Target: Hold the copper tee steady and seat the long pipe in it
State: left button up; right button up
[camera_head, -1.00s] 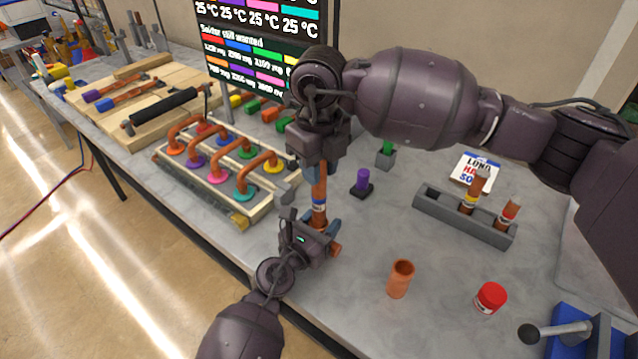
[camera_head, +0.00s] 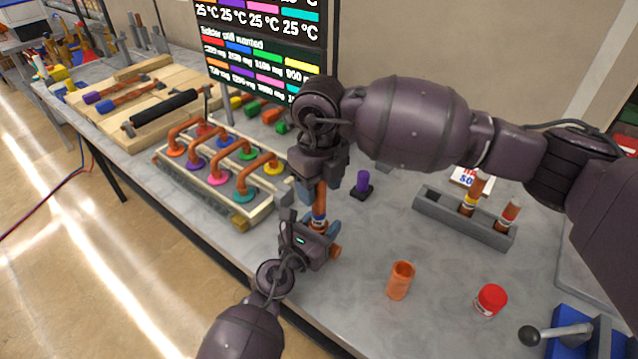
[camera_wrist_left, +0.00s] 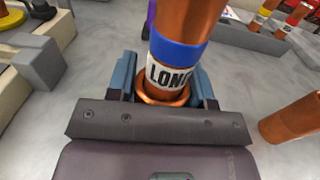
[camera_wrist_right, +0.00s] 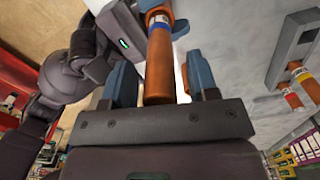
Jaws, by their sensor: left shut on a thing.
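The long pipe (camera_head: 319,208), copper with a blue band and a white label reading "LON…", stands nearly upright in the head view. Its lower end is in the mouth of the copper tee (camera_wrist_left: 163,97) in the left wrist view; how deep it sits cannot be told. My left gripper (camera_head: 320,232) is shut on the tee, whose copper end (camera_head: 335,251) shows beside it. My right gripper (camera_head: 320,188) is above, around the pipe's upper part. In the right wrist view the pipe (camera_wrist_right: 160,66) passes between its spread fingers, with a gap on both sides.
A wooden rack of copper bends (camera_head: 246,221) stands left of my grippers. A purple piece (camera_head: 363,183), a grey pipe holder (camera_head: 465,232), an open copper piece (camera_head: 400,281), a red-lidded jar (camera_head: 491,300) and a blue vise (camera_head: 575,335) stand right. The bench's front edge is close below.

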notch_tip(320, 180, up, 12)
jog(key=shift+r, duration=0.2)
dwell(0.5)
pick_arm(q)
jog(key=o, duration=1.1)
jog(key=shift+c, duration=0.2)
